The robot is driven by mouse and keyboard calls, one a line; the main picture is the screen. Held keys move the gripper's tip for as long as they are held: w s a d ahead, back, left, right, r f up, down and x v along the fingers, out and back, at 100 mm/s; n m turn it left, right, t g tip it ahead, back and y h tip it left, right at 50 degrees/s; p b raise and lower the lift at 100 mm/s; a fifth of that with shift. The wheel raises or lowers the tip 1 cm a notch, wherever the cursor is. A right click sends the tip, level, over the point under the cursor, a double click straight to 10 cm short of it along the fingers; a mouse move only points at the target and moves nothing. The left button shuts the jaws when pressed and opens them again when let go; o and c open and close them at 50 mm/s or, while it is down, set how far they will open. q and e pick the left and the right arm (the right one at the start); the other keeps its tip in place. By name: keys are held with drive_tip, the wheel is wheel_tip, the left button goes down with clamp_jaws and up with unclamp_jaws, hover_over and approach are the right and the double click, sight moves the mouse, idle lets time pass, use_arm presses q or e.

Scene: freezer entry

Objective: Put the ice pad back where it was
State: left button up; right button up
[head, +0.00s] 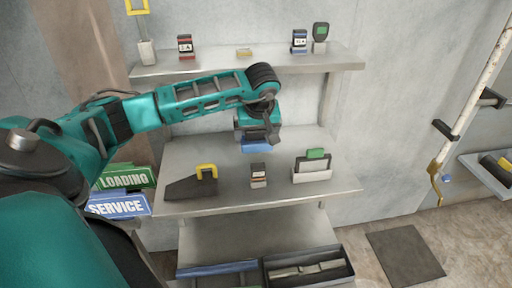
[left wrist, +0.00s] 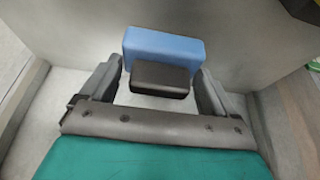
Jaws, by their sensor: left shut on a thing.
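My left gripper (head: 257,137) reaches over the middle shelf from the left. It is shut on the ice pad (head: 257,147), a blue block that shows under the fingers. In the left wrist view the ice pad (left wrist: 162,45) is a blue block with a dark grip-like block (left wrist: 160,78) on its near side, between the two fingers of my left gripper (left wrist: 160,88). The ice pad appears held above the middle shelf (head: 230,199), towards its back; I cannot tell whether it touches anything. My right gripper is not in view.
On the middle shelf stand a dark wedge with a yellow handle (head: 206,170), a small labelled block (head: 258,175) and a white holder with a green-topped card (head: 312,168). The upper shelf (head: 210,68) holds small devices. A dark tray (head: 308,268) sits below.

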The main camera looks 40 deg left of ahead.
sight(257, 140)
use_arm(q)
drive_tip(key=shift+w+a+f+b, duration=0.15)
drive_tip(key=shift+f+b, duration=0.4)
drive_tip(key=shift+f, duration=1.75)
drive_tip(key=o, duration=0.7)
drive_tip(key=shift+c, duration=0.2)
drive_tip(key=shift+r, duration=0.15)
